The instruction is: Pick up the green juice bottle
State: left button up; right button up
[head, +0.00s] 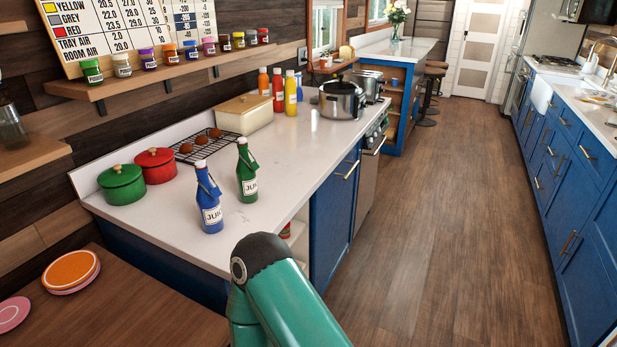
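The green juice bottle (247,178) stands upright on the white counter, near its front edge. It has a white cap and a white label. A blue juice bottle (209,203) of the same shape stands just to its left and nearer to me, with a small gap between them. One of my arms, in teal with a dark joint, rises from the bottom middle of the head view, in front of the counter. Neither of my grippers shows, so I cannot see their fingers.
A green pot (122,186) and a red pot (156,167) stand left on the counter (290,165). Behind are a wire rack (205,146) with brown round items, a cream box (244,115), several bottles and a steel cooker (341,102). The counter right of the green bottle is clear.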

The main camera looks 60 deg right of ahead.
aim_at(246, 179)
jog(key=u, duration=0.55)
jog(key=i, duration=0.15)
jog(key=z, duration=1.75)
jog(key=k, duration=0.85)
jog(key=z, duration=0.25)
jog(key=i, duration=0.85)
jog(key=u, duration=0.25)
jog(key=k, duration=0.8)
jog(key=z, duration=0.2)
jog(key=i, duration=0.75)
